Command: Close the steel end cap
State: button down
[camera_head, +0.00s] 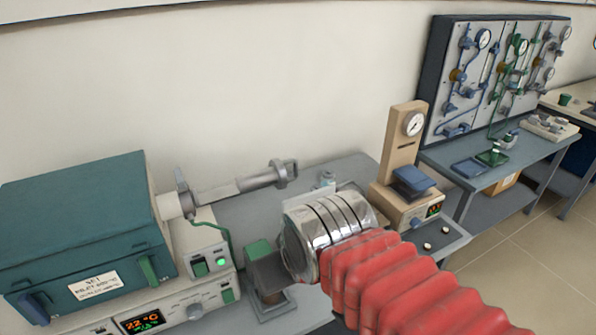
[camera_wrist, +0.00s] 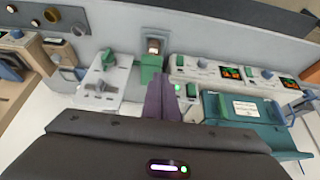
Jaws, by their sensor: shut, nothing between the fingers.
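A grey steel tube (camera_head: 240,184) sticks out to the right from the teal furnace (camera_head: 85,225) in the head view. A round steel collar (camera_head: 285,173) sits at its free end; I cannot tell for sure whether this is the end cap, or whether it is open. My gripper (camera_head: 262,262) is low in front of the tube, apart from the collar, with its fingertips not clear in the head view. In the wrist view my gripper (camera_wrist: 163,95) shows its fingers together and empty, pointing toward a green block (camera_wrist: 150,68). The collar is not clear in the wrist view.
A control unit with a lit display (camera_head: 140,322) stands under the furnace. A gauge stand (camera_head: 402,150) is on the bench right of my wrist. A panel of gauges and pipes (camera_head: 500,75) stands farther right.

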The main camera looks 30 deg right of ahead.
jog(key=w+d+r+g+y, duration=0.1)
jog(key=w+d+r, duration=0.3)
jog(key=w, duration=0.5)
jog(key=w+d+r+g+y, duration=0.1)
jog(key=w+d+r+y, duration=0.15)
jog(key=w+d, duration=0.4)
jog(key=w+d+f+y, duration=0.1)
jog(key=w+d, duration=0.5)
jog(key=d, duration=0.2)
jog(key=w+d+f+n+t+y, duration=0.1)
jog(key=w+d, duration=0.5)
jog(key=d, duration=0.3)
jog(key=shift+w+f, duration=0.3)
jog(key=shift+f, duration=0.1)
jog(key=shift+f, duration=0.1)
